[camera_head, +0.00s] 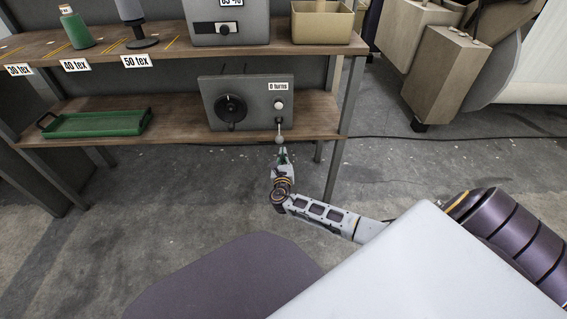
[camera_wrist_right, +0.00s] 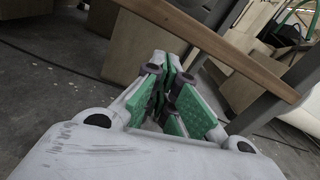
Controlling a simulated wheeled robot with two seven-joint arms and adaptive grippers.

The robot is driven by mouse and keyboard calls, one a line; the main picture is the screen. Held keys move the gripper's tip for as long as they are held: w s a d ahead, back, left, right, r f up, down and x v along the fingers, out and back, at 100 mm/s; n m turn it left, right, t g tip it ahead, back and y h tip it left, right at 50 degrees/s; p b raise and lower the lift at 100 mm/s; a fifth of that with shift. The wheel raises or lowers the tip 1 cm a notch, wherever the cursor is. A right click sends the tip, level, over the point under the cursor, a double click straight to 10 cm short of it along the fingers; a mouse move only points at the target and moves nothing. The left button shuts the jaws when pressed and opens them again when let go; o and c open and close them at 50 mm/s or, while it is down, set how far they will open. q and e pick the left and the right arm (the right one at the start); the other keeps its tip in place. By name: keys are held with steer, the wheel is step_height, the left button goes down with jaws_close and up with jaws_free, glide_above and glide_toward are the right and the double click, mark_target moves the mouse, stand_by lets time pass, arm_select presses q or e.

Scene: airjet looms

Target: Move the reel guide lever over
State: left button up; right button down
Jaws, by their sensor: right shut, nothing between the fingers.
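The unit has a round black dial (camera_head: 231,108) and a label reading "0 turns". My right gripper (camera_head: 283,153) is just below the lever's ball end, close to it; I cannot tell if they touch. In the right wrist view its green-padded fingers (camera_wrist_right: 172,92) are shut with nothing between them. The lever cannot be made out in that view. My left gripper is not in view.
The unit stands on the lower wooden shelf (camera_head: 175,104), with a green tray (camera_head: 97,123) to its left. The shelf edge (camera_wrist_right: 220,46) crosses the wrist view. Floor in front is open.

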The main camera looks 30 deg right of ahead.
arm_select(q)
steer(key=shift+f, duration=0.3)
arm_select(e)
steer(key=shift+s+a+r, duration=0.1)
steer(key=shift+a+r, duration=0.2)
steer(key=shift+r, duration=0.65)
steer(key=shift+s+a+r, duration=0.1)
steer(key=shift+a+r, duration=0.15)
steer(key=shift+r, duration=0.65)
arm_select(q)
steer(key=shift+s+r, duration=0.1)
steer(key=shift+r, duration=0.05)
arm_select(e)
steer(key=shift+r, duration=0.1)
